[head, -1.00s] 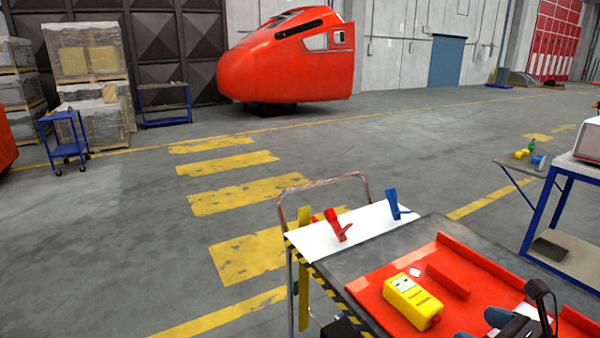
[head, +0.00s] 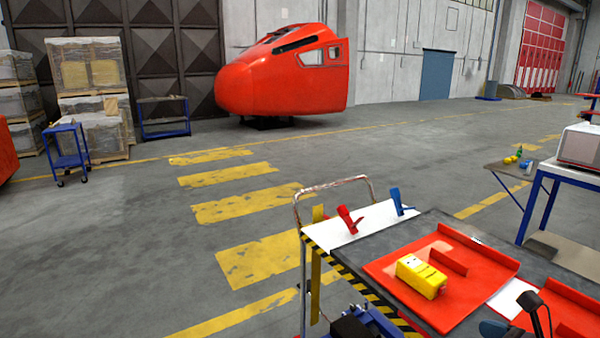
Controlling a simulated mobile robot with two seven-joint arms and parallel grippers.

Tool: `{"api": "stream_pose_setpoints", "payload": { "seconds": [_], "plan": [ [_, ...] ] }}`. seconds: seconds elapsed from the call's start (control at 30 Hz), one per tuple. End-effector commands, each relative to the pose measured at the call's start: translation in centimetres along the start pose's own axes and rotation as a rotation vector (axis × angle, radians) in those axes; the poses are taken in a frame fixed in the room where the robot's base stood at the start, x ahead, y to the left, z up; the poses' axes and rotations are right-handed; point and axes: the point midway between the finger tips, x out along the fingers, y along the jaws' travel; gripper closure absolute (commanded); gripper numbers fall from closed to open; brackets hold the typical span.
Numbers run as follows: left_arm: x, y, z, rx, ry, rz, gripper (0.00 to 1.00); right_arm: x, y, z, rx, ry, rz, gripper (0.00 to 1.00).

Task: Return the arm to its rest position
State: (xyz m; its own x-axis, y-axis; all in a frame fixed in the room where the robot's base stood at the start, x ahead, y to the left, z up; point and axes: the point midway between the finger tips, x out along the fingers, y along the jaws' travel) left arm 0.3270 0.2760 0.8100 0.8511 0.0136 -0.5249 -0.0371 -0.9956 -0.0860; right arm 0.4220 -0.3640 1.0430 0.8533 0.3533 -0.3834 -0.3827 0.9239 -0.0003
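At the bottom right edge of the head view a black part (head: 532,303) and a dark blue-grey rounded part (head: 494,328) stand over the cart; they look like parts of my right arm or gripper. They are cut off by the frame, so I cannot tell whether its fingers are open or shut. No held object shows there. I cannot make out my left gripper.
The cart's dark top (head: 445,222) holds a red tray (head: 400,308) with a yellow block (head: 422,277). A red clip (head: 349,219) and a blue clip (head: 398,201) stand on its white strip. A blue-framed table (head: 540,205) stands right. Open floor lies left.

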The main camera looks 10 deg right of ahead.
Motion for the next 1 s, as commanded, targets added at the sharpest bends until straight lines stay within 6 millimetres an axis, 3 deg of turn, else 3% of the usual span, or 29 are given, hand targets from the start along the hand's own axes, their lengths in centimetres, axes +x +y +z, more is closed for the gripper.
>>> {"api": "stream_pose_setpoints", "payload": {
  "seconds": [0.47,0.73,1.0],
  "plan": [
    [0.1,0.2,-0.3,-0.004,0.006,0.002,0.57,2.2,3.9,-1.0,0.609,-0.142,-0.117,0.11],
    [-0.1,0.1,0.0,-0.002,0.0,0.0,0.57,2.4,5.6,-2.8,1.172,-0.24,-0.274,0.11],
    [-0.3,0.0,0.3,-0.002,-0.007,-0.001,0.57,1.3,6.9,-6.0,1.73,-0.32,-0.488,0.11]
  ]
}}
